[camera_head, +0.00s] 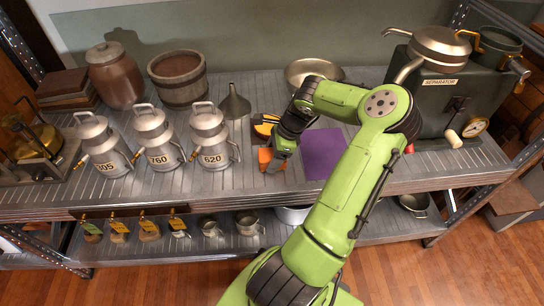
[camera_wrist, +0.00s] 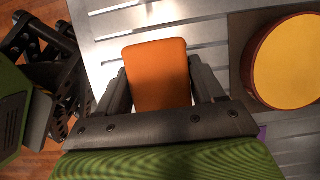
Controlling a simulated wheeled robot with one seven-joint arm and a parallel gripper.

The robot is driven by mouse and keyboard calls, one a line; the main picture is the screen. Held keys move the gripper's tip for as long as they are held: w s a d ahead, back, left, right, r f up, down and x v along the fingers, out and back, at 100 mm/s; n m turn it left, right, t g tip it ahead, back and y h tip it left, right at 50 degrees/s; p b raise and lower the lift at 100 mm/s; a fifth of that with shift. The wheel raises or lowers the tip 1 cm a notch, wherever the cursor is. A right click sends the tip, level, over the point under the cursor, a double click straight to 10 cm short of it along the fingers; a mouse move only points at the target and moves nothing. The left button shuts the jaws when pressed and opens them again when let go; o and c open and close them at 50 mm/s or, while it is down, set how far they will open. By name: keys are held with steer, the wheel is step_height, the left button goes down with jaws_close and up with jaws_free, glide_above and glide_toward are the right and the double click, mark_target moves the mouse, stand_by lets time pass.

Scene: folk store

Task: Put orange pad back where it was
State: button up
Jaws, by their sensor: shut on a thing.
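The orange pad (camera_wrist: 157,72) is a flat rounded rectangle between the two fingers of my gripper (camera_wrist: 160,88) in the wrist view. The fingers are shut on its left and right sides. In the head view, my gripper (camera_head: 274,158) points down over the middle of the upper shelf, and part of the orange pad (camera_head: 265,158) shows beside it. I cannot tell whether the pad touches the shelf. A purple pad (camera_head: 322,153) lies flat on the shelf just right of my gripper.
A yellow round thing with a dark red rim (camera_wrist: 290,60) is right of the pad in the wrist view. Numbered milk cans (camera_head: 210,140) stand left, a funnel (camera_head: 235,104) and metal bowl (camera_head: 312,72) behind, the separator (camera_head: 440,90) right. The shelf's front strip is clear.

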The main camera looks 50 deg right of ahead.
steer(key=o, duration=0.9)
steer(key=shift+o, duration=0.2)
steer(key=p+v, duration=0.5)
steer(key=v, duration=0.7)
steer(key=w+a+r+n+g+h, duration=0.2)
steer(key=a+r+n, duration=0.3)
steer(key=a+n, duration=0.3)
steer(key=w+a+r+n+g+h, duration=0.1)
steer(key=w+a+r+n+h, duration=0.25)
steer(key=a+n, duration=0.45)
steer(key=s+a+r+n+t+y, duration=0.1)
steer(key=s+a+r+n+t, duration=0.1)
steer(key=s+a+n, duration=0.3)
steer(key=s+a+r+n+t+y, duration=0.1)
steer(key=s+a+r+n+t, duration=0.2)
steer(key=a, duration=0.9)
steer(key=s+r+n, duration=0.1)
steer(key=s+n, duration=0.2)
steer(key=shift+a+n, duration=0.4)
steer(key=shift+r+y, duration=0.15)
steer(key=shift+y, duration=0.1)
step_height(320, 180, up, 11)
steer(key=p, duration=1)
